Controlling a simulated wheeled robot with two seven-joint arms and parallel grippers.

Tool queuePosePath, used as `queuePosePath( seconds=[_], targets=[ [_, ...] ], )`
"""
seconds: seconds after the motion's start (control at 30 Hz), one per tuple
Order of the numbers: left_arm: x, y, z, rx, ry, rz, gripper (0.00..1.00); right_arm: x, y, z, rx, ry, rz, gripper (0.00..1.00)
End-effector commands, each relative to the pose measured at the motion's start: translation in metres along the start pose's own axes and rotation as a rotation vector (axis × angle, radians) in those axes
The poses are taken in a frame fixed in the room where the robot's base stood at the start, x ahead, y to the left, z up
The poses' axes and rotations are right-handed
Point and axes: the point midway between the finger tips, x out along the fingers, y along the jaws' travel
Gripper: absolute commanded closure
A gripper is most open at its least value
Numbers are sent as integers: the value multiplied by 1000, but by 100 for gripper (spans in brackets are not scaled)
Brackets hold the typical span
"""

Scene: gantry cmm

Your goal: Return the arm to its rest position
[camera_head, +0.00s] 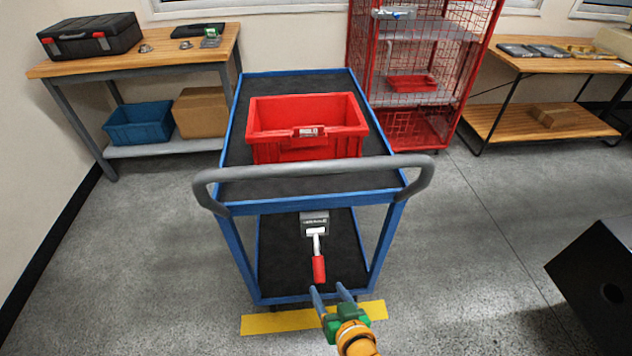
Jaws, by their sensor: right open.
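My right gripper (326,288) shows at the bottom centre, at the front of the blue cart (241,250). Its two blue-grey fingers are apart, with nothing between them. A tool with a red handle and a grey head (314,220) lies on the cart's dark lower shelf. In the picture its handle end is just beyond the fingertips, with a small gap between. My left gripper is not in view.
A red bin (305,150) stands on the cart's top shelf, behind the grey push handle (300,170). Yellow floor tape (270,323) lies by the cart's front. A black box-like shape (595,285) is at right. Workbenches (190,57) and a red cage (440,60) line the wall.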

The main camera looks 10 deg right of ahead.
Motion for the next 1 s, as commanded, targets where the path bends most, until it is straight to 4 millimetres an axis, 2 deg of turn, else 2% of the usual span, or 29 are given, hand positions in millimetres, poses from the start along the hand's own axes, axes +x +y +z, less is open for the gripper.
queuePosePath(
  seconds=[0.07,0.17,0.2,0.27,0.3,0.4,0.43,0.5,0.6,1.0],
  targets=[
    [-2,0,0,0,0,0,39,2,7,27,-25,-70,8,36],
    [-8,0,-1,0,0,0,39,-5,31,105,-88,-275,32,36],
    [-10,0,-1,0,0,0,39,-14,45,142,-114,-374,44,36],
    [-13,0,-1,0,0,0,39,-36,66,193,-147,-519,63,36],
    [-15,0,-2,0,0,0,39,-53,80,223,-164,-608,75,36],
    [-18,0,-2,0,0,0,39,-99,109,279,-188,-795,102,36],
    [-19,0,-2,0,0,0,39,-111,115,290,-193,-837,109,36],
    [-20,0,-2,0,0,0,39,-133,126,309,-197,-912,120,36],
    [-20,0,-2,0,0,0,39,-149,132,321,-199,-960,127,36],
    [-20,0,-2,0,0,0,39,-150,133,322,-200,-964,127,36]
  ],
)
